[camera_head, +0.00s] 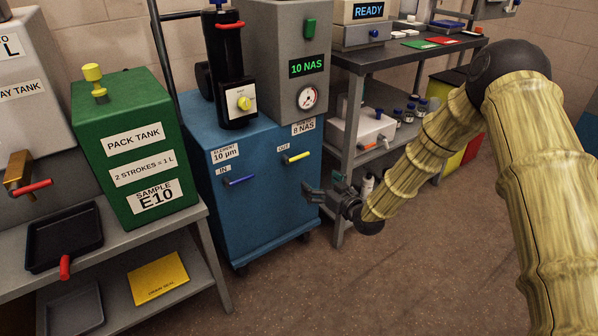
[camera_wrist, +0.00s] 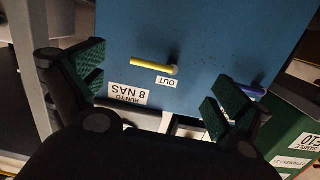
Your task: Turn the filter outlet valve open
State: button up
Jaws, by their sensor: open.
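The filter outlet valve is a yellow lever (camera_head: 297,157) beside the OUT label (camera_head: 283,148), on the front of the blue filter cart (camera_head: 262,200). Its handle lies roughly level. In the wrist view the yellow lever (camera_wrist: 153,66) appears upside down, between and beyond my fingers, with nothing touching it. A blue lever (camera_head: 240,181) by the IN label sits to its left in the head view. My gripper (camera_head: 312,192) is open and empty, to the right of and below the yellow lever in the head view. It also shows in the wrist view (camera_wrist: 150,85).
A green pack tank (camera_head: 133,150) stands on a grey bench at left. A black filter housing with a yellow knob (camera_head: 243,103) and a grey unit reading 10 NAS (camera_head: 309,67) top the cart. A grey shelf table (camera_head: 400,58) stands behind my arm. The brown floor (camera_head: 380,270) in front is clear.

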aim_at(300, 157)
jog(key=shift+n+t+y, duration=0.4)
jog(key=shift+y, duration=0.1)
jog(key=b+x, duration=0.1)
jog(key=x, duration=0.3)
jog(key=r+b+x, duration=0.1)
jog(key=x, duration=0.4)
jog(key=d+r+b+x, duration=0.1)
jog(key=x, duration=0.3)
jog(key=shift+w+a+r+b, duration=0.15)
jog(key=shift+w+b, duration=0.25)
jog(key=shift+w, duration=0.05)
jog(key=c, duration=1.2)
